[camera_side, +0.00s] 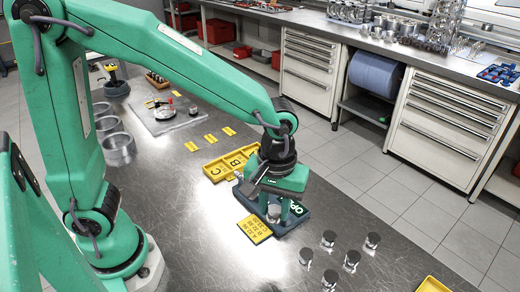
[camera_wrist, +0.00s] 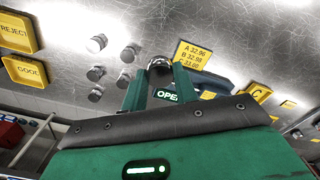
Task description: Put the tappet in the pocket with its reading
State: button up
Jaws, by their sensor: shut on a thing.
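My gripper (camera_side: 274,212) is shut on a shiny metal tappet (camera_wrist: 159,67), which shows between the fingertips in the wrist view. It is low over the dark gauge (camera_side: 289,226); I cannot tell whether the tappet touches it. The gauge display (camera_wrist: 168,96) shows green letters, "OPE", the rest cut off by my gripper. A yellow card (camera_side: 255,229) lies beside the gauge; in the wrist view the card (camera_wrist: 192,54) reads A 32.96, B 32.98 and a third line near 33.00. Yellow lettered pockets C (camera_side: 216,170), B (camera_side: 236,161) and A lie behind the gauge, partly hidden by my gripper.
Several loose tappets (camera_side: 328,238) stand on the bench right of the gauge. Yellow REJECT (camera_wrist: 15,35) and GOOD (camera_wrist: 25,70) trays lie beyond them. Small yellow labels (camera_side: 191,146), metal rings (camera_side: 118,149) and a dial instrument (camera_side: 164,112) are farther back.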

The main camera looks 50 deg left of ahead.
jog(key=shift+w+a+n, duration=0.3)
jog(key=shift+w, duration=0.25)
jog(key=w+a+f+n, duration=0.1)
jog(key=w+a+n, duration=0.5)
jog(key=w+a, duration=0.4)
jog(key=w+a+n, duration=0.7)
jog(key=a, duration=0.5)
jog(key=a+f, duration=0.2)
jog(key=a, duration=0.1)
jog(key=w+a+f, duration=0.1)
jog(key=a+f, duration=0.2)
jog(key=a, duration=0.1)
jog(key=w+a+f, duration=0.1)
jog(key=a+f, duration=0.1)
jog(key=a, duration=0.2)
jog(key=shift+w+f, duration=0.2)
jog(key=shift+f, duration=2.05)
jog(key=shift+f, duration=0.1)
jog(key=o, duration=0.8)
